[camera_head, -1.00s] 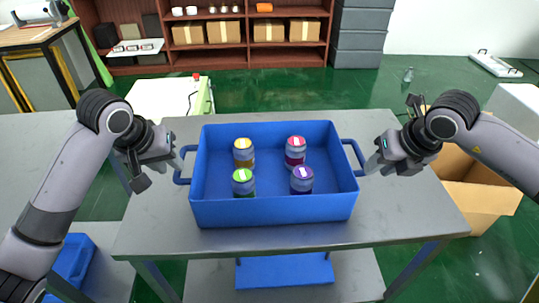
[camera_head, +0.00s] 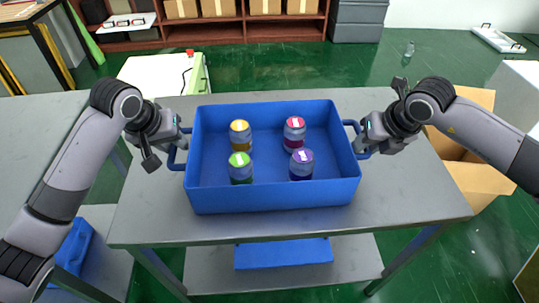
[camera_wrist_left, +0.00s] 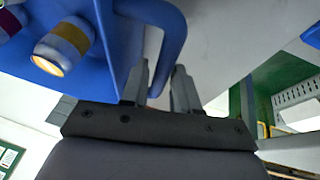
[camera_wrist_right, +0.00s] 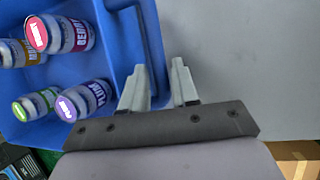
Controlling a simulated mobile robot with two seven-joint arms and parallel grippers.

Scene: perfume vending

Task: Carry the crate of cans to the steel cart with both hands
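The blue crate (camera_head: 275,200) stands on a grey table with several cans in it. The cans have yellow (camera_head: 240,138), red (camera_head: 294,132), green (camera_head: 240,166) and purple (camera_head: 301,164) tops. My left gripper (camera_head: 180,138) is at the left handle (camera_head: 172,158); in the left wrist view its fingers (camera_wrist_left: 163,75) are apart around the handle (camera_wrist_left: 178,35). My right gripper (camera_head: 364,135) is at the right handle (camera_head: 350,124); in the right wrist view its fingers (camera_wrist_right: 159,78) are apart, with the handle (camera_wrist_right: 152,45) between them. I cannot tell which surface is the steel cart.
The grey table (camera_head: 400,205) has free room around the crate and a lower shelf (camera_head: 215,272) with a blue item (camera_head: 284,254). Another grey surface (camera_head: 40,135) is at the left. An open cardboard box (camera_head: 470,175) stands at the right, and a shelf unit is behind.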

